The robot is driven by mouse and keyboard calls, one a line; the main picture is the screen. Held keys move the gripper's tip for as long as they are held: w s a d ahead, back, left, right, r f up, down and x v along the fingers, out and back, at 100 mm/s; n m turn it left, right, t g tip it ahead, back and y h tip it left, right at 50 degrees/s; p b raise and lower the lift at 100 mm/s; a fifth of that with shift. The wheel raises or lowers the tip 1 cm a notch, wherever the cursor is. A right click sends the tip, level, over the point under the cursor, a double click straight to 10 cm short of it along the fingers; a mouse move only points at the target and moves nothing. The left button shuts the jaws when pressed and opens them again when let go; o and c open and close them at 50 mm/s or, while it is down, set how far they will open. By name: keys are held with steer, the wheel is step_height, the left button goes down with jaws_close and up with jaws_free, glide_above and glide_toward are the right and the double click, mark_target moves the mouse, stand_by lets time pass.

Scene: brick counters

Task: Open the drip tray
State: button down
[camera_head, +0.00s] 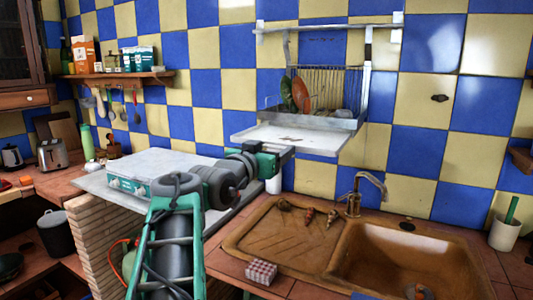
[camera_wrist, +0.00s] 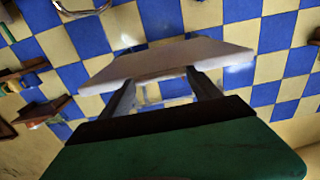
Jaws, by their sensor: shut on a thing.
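The drip tray (camera_head: 285,137) is a flat white tray under the wall dish rack (camera_head: 345,112). It juts out from the rack toward me and looks level. My gripper (camera_head: 289,153) is at the tray's front edge and is shut on it. In the wrist view the tray (camera_wrist: 170,58) is a pale slab across the ends of my two dark fingers (camera_wrist: 160,80). The exact contact at the fingertips is hard to see.
Plates (camera_head: 300,94) stand in the rack above the tray. Below are a brown sink (camera_head: 395,255) with a tap (camera_head: 355,195) and a sponge (camera_head: 261,271). The air before the tray is free.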

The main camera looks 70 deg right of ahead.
steer(key=shift+c, duration=0.6)
jaws_free()
steer(key=w+a+b, duration=0.1)
steer(key=a, duration=0.6)
steer(key=shift+a, duration=0.35)
steer(key=shift+w, duration=0.2)
